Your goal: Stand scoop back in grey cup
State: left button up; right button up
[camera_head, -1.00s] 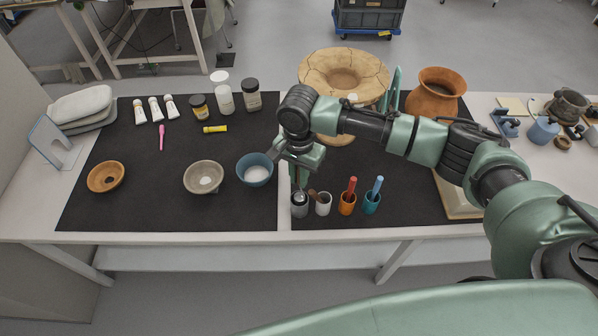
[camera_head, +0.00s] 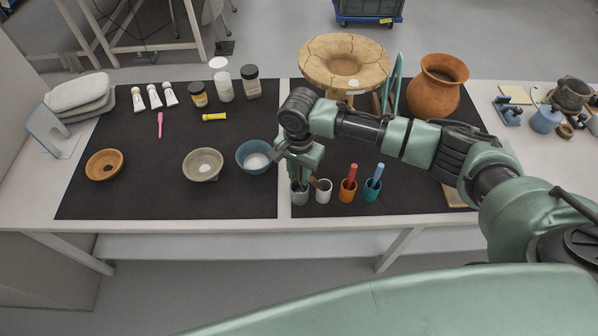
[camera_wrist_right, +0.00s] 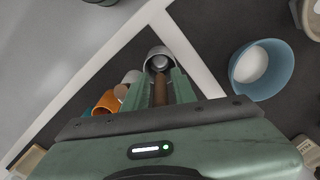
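The grey cup (camera_head: 299,197) stands at the front of the dark mat, left of a white cup (camera_head: 323,196). My right gripper (camera_head: 301,178) is just above the grey cup, pointing down. In the right wrist view, the brown handle of the scoop (camera_wrist_right: 160,92) is between the two fingers, and the fingers appear closed on it. The scoop's lower end points into the mouth of the grey cup (camera_wrist_right: 157,52), with a shiny round part visible there. Whether it touches the cup's bottom is hidden. My left gripper is not in view.
An orange cup (camera_head: 347,194) and a teal cup (camera_head: 372,193) with coloured handles stand further right. A blue bowl (camera_head: 247,168) with white contents is close on the left. A large cracked vessel (camera_head: 330,72) stands behind.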

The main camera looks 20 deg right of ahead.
jog(key=shift+o, duration=0.3)
notch_tip(320, 180, up, 8)
jog(key=shift+f+b, duration=0.1)
jog(key=shift+b, duration=0.45)
dwell(0.4)
